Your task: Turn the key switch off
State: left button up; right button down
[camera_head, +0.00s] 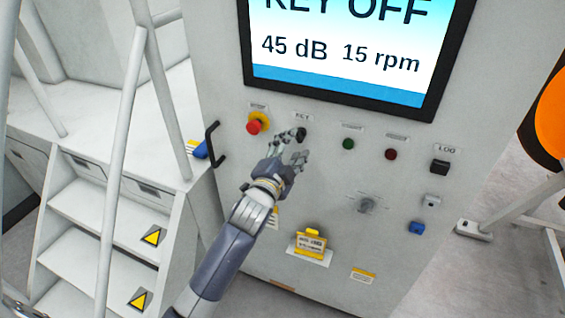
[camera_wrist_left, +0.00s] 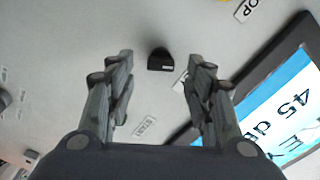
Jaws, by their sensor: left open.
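The key switch is a small black knob (camera_wrist_left: 160,59) on the grey panel, under the KEY label (camera_head: 303,117). In the left wrist view it sits between my left fingertips, near their far ends, with a gap on both sides. My left gripper (camera_head: 299,147) is open and empty in front of the panel, just below the KEY label. In the head view its fingers crowd the switch, so the knob's angle is hard to tell there. The screen (camera_head: 340,45) reads KEY OFF, 45 dB and 15 rpm. My right gripper is not in view.
A red stop button (camera_head: 255,125) on a yellow base is left of the switch. Green (camera_head: 348,144) and red (camera_head: 391,154) buttons and a black LOG switch (camera_head: 440,166) are to the right. A black handle (camera_head: 213,145) and white stairs (camera_head: 100,220) stand at left.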

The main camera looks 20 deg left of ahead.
pick_arm(q)
jog(key=s, duration=0.8)
jog(key=shift+s+a, duration=0.15)
jog(key=shift+s, duration=0.05)
notch_tip(320, 180, down, 20)
jog(key=n+g+b, duration=0.1)
jog(key=n+g, duration=0.1)
jog(key=g, duration=0.2)
jog(key=s+f+n+g+b, duration=0.15)
jog(key=s+f, duration=0.45)
jog(key=f, duration=0.6)
jog(key=s+f+n+g, duration=0.1)
jog(key=s+f+g, duration=0.3)
jog(key=f, duration=0.8)
jog(key=s+a+f+n+g+b, duration=0.2)
jog(key=s+f+n+g, duration=0.15)
jog(key=s+f, duration=1.5)
jog(key=s+f+n+g, duration=0.1)
jog(key=s+f+g, duration=0.1)
jog(key=s, duration=0.8)
jog(key=s+a+f+g, duration=0.1)
jog(key=s+f+g, duration=0.1)
jog(key=s, duration=0.7)
jog(key=shift+s+f+n+y+b, duration=0.3)
jog(key=shift+s+f+n+b, duration=0.1)
jog(key=shift+f, duration=0.5)
